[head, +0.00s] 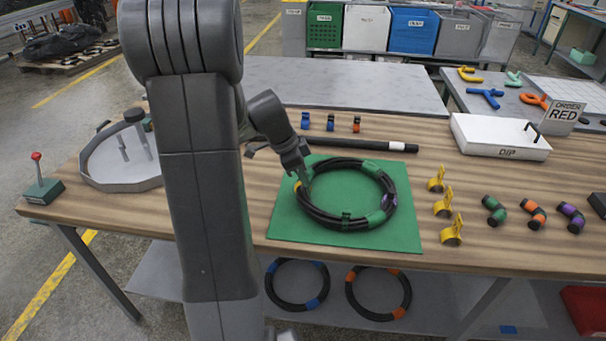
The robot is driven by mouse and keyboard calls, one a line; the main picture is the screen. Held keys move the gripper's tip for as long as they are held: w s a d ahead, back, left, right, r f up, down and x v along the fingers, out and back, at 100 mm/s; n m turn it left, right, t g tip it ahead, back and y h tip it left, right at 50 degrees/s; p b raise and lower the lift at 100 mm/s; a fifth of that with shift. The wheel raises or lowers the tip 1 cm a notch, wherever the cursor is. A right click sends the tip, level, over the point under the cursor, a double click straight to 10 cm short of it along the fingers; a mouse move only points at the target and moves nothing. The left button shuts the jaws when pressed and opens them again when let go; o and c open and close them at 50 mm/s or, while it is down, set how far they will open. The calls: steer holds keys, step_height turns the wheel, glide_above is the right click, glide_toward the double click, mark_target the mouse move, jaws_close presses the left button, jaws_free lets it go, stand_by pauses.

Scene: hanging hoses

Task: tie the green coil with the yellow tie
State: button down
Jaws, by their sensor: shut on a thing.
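The green coil (345,218) is a black hose ring with green bands, lying flat on a green mat (290,228). A purple piece (389,200) shows on its right side. My gripper (304,183) points down at the coil's left side, partly hiding it. My gripper is shut on a small yellow piece, the yellow tie (297,186), at the coil's left edge. I cannot tell whether this tie goes around the hose or only touches it.
Three yellow clips (444,207) stand right of the mat, with coloured hose elbows (534,212) beyond. A black rod (375,146) lies behind the mat. A white box (500,137) is at back right, a grey tray (120,160) at left. Two coils (379,315) lie below.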

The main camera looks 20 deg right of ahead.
mark_target(300, 183)
steer(key=shift+f+b, duration=1.35)
steer(key=shift+f, duration=0.05)
stand_by(0.3)
steer(key=shift+s+a+f+b, duration=0.1)
steer(key=shift+s+f+b, duration=0.05)
steer(key=shift+f+b, duration=0.25)
steer(key=shift+s+a+f, duration=0.1)
steer(key=shift+s+f, duration=0.05)
steer(key=shift+f, duration=0.15)
steer(key=shift+f+b, duration=0.2)
steer(key=shift+b, duration=0.3)
steer(key=c, duration=1.2)
jaws_free()
steer(key=shift+f, duration=0.1)
steer(key=shift+c, duration=0.2)
steer(key=shift+r, duration=0.55)
steer(key=p+v, duration=0.1)
steer(key=v, duration=1.3)
steer(key=shift+w+r, duration=0.35)
steer(key=shift+r, duration=0.05)
